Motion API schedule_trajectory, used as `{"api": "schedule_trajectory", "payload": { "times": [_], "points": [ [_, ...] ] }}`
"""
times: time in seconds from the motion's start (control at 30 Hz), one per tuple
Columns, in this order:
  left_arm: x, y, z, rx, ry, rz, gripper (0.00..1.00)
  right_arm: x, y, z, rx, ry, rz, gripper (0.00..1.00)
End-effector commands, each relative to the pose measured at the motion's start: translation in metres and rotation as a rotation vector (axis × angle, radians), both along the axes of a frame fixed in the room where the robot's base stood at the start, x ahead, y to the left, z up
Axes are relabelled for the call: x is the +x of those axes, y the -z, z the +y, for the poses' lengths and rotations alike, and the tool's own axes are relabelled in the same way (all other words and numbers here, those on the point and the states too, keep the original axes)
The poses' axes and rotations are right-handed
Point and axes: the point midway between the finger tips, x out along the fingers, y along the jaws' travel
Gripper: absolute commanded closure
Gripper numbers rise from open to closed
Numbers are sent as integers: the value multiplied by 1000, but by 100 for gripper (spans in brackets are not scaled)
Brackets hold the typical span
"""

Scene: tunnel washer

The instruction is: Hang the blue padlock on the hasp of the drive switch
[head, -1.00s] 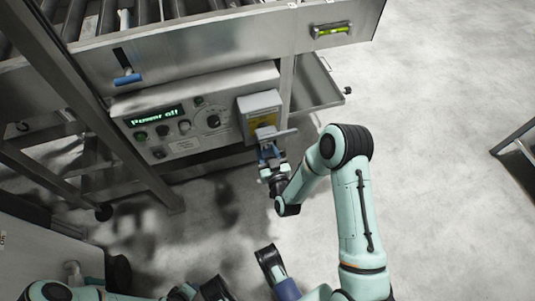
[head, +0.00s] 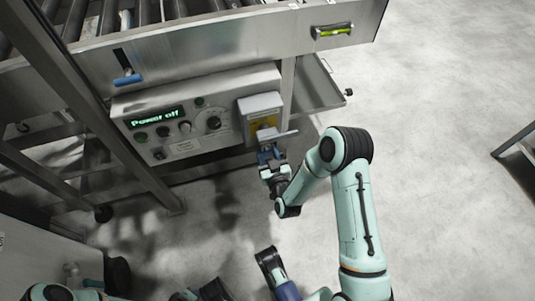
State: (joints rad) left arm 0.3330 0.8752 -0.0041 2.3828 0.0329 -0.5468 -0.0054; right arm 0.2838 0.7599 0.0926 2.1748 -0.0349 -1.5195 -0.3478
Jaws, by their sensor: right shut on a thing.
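The drive switch (head: 260,104) is a grey box with a yellow plate on the right end of the control panel. A flat grey plate juts out at its lower front. My right gripper (head: 270,161) is just below this plate, shut on the blue padlock (head: 265,155). Only a small blue part of the padlock shows between the fingers. It is close under the switch; I cannot tell whether the shackle touches or passes through the hasp, which is too small and partly hidden. Dark parts of my left arm show at the bottom edge, its jaws unclear.
The control panel (head: 200,113) has a green "Power off" display (head: 157,116), knobs and buttons. A blue-handled lever (head: 128,79) is above it. A metal tray or flap (head: 318,87) sticks out right of the switch.

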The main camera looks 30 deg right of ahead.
Motion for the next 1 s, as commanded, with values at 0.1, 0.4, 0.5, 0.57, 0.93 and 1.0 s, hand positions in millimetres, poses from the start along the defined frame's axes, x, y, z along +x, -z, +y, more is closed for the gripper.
{"api": "schedule_trajectory", "payload": {
  "times": [0.1,0.4,0.5,0.57,0.93,1.0],
  "points": [
    [0,0,0,0,0,0,57,0,0,0,0,0,-1,24],
    [1,0,0,0,0,-1,57,-1,0,0,0,0,1,24],
    [3,-3,0,0,0,-9,57,-7,-1,2,1,-1,3,24],
    [6,-6,-1,1,1,-20,57,-14,-2,4,1,-1,4,24],
    [34,-34,-5,6,6,-117,57,-91,-14,23,2,-2,6,24],
    [36,-37,-6,5,7,-123,57,-103,-16,25,1,-2,5,24]
  ]
}}
